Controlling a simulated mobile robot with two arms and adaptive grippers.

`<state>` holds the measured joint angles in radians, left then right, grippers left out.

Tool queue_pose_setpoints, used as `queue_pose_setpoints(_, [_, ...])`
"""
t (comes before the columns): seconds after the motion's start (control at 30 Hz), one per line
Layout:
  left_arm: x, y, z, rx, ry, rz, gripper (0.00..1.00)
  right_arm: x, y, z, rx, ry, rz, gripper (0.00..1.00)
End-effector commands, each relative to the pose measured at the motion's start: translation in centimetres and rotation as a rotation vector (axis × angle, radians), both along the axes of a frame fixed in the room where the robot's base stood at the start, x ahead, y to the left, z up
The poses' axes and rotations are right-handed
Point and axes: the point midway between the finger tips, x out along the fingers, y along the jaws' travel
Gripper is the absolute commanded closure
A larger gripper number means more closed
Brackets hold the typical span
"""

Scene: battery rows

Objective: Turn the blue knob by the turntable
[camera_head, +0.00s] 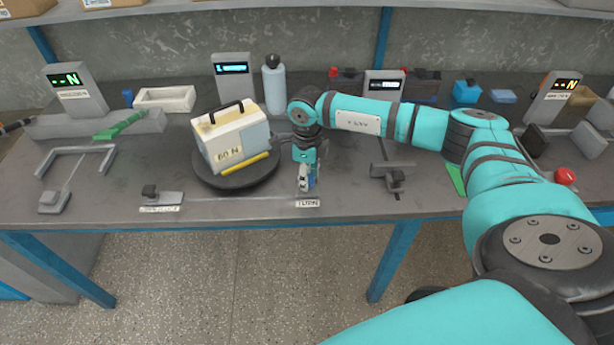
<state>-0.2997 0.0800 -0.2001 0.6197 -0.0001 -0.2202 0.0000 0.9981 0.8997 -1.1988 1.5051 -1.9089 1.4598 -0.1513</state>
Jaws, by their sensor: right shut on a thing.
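The dark round turntable (236,184) is left of centre on the workbench. My right gripper (305,182) points down beside the turntable's right side, just behind the "TURN" label (307,203). It is shut on the blue knob (313,180), which is mostly hidden by the fingers; only a bit of blue shows. The knob's angle cannot be told.
A blue-grey bottle (274,84) and a white tray (164,99) stand behind the turntable. A small grey clamp (394,177) is right of my gripper. A red button (565,176) is at the far right. Several display posts line the back.

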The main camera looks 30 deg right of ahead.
Motion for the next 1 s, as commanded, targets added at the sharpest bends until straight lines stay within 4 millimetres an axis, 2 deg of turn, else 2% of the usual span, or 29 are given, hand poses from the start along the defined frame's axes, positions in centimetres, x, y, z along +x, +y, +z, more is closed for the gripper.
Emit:
queue_pose_setpoints(0.33, [0.01,-0.03,-0.28,0.0,0.0,0.0,0.46,0.17,-0.01,0.14,0.0,-0.006,-0.129,0.95])
queue_pose_setpoints(0.87, [0.02,-0.03,-0.29,0.0,-0.001,0.0,0.46,0.21,-0.03,0.22,0.001,-0.007,-0.148,0.95])
queue_pose_setpoints(0.9, [0.02,-0.03,-0.29,0.0,-0.001,0.0,0.46,0.21,-0.03,0.22,0.001,-0.007,-0.148,0.57])
queue_pose_setpoints(1.0, [0.02,-0.04,-0.29,0.0,-0.001,0.0,0.46,0.17,-0.03,0.17,0.001,-0.006,-0.148,0.44])
